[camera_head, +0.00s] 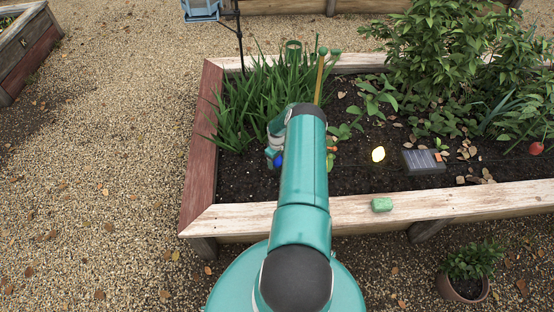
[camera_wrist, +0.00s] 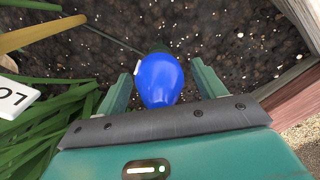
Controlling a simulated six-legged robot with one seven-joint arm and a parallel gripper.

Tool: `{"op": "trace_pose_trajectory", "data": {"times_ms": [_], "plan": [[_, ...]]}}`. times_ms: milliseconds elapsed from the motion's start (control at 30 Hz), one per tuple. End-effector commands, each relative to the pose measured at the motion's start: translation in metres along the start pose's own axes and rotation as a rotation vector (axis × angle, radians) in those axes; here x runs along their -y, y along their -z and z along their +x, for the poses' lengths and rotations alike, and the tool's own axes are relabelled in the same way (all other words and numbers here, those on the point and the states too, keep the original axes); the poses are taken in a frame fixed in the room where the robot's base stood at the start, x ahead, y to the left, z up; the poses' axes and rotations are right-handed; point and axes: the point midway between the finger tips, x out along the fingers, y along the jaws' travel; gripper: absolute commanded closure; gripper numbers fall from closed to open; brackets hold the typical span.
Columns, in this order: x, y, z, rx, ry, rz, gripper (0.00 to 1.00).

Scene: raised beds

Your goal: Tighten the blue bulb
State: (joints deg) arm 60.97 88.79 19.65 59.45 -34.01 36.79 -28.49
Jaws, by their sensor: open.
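The blue bulb (camera_wrist: 160,80) shows large in the wrist view, between the two fingers of my gripper (camera_wrist: 162,88). A gap shows on each side of it, so the fingers stand open around it. A dark green part shows just past the bulb, over the soil; how the bulb sits in it is hidden. In the head view the bulb (camera_head: 278,160) is a small blue spot beside my arm, over the left part of the bed. My gripper there is mostly hidden behind my arm.
Long green leaves (camera_wrist: 45,125) and a tan stake (camera_wrist: 40,34) stand close on the left.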

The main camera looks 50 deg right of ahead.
Motion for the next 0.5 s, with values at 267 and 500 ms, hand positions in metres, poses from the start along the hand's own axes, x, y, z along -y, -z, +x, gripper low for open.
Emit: {"op": "trace_pose_trajectory", "data": {"times_ms": [267, 500], "plan": [[0.0002, -0.0001, -0.0001, 0.000, 0.000, 0.000, 0.52], [0.0003, -0.0002, -0.0002, 0.001, 0.001, 0.001, 0.75]]}}
